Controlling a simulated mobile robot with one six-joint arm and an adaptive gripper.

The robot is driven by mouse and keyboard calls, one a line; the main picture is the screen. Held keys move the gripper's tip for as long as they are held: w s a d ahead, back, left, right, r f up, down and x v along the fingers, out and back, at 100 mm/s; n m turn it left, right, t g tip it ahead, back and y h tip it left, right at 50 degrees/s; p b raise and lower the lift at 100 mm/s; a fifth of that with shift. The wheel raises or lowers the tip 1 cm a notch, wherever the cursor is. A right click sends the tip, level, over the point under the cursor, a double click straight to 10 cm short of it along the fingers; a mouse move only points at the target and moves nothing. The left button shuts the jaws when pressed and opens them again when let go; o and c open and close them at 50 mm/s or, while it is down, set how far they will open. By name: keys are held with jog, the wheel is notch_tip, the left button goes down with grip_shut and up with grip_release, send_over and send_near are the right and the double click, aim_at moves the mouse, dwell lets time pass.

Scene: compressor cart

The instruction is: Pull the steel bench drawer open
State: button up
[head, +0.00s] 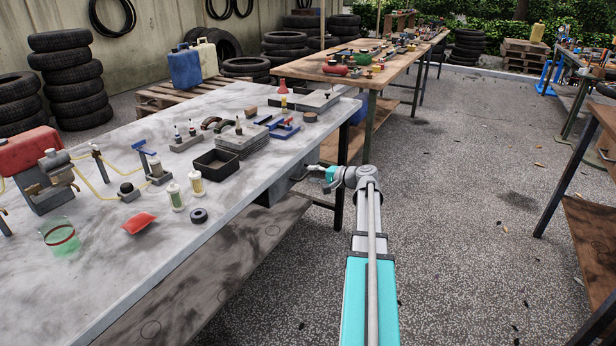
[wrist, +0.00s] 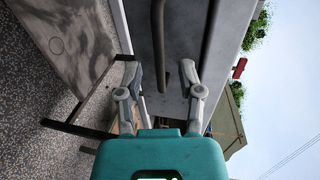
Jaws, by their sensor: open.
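The grey steel drawer (head: 283,188) sits under the long edge of the steel bench (head: 225,215) in the head view, partly hidden by my gripper. My gripper (head: 318,172) is beside its front. In the wrist view the drawer front (wrist: 181,50) fills the upper middle, and a dark bar handle (wrist: 158,45) runs along it. My gripper (wrist: 159,75) is open there, one fingertip on each side of the handle's line. I cannot tell whether the fingers touch the handle.
The bench top holds a black tray (head: 216,164), bottles (head: 196,182), a red compressor tank (head: 30,150) and other tools. A wooden lower shelf (head: 215,265) lies below.

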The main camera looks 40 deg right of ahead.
aim_at(306, 174)
jog(key=shift+x, duration=1.55)
grip_shut()
jog(key=shift+w+d, duration=0.1)
jog(key=shift+d, duration=0.2)
jog(key=shift+a, duration=0.35)
